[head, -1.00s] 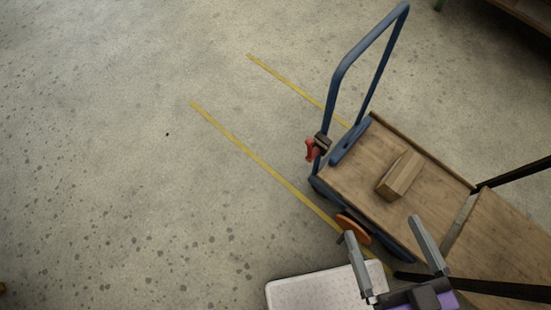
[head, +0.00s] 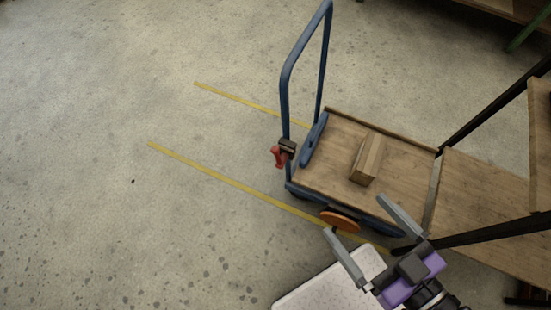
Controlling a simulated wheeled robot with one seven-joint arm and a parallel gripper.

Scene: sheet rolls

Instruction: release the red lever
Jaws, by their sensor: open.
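The red lever (head: 278,157) sits on a dark bracket at the foot of the blue handle (head: 286,95) of a cart. The cart has a wooden deck (head: 325,170), and a wooden block (head: 367,158) lies on it. My gripper (head: 354,224) is at the lower right of the head view, open and empty. Its two grey fingers point up and left towards the cart. The lever is up and left of the fingertips, well apart from them.
An orange disc (head: 340,219) shows at the cart's near side. A white textured plate (head: 325,285) is at the bottom. A wooden surface with black posts (head: 490,230) adjoins the cart on the right. Yellow lines (head: 225,181) mark the floor, which is clear on the left.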

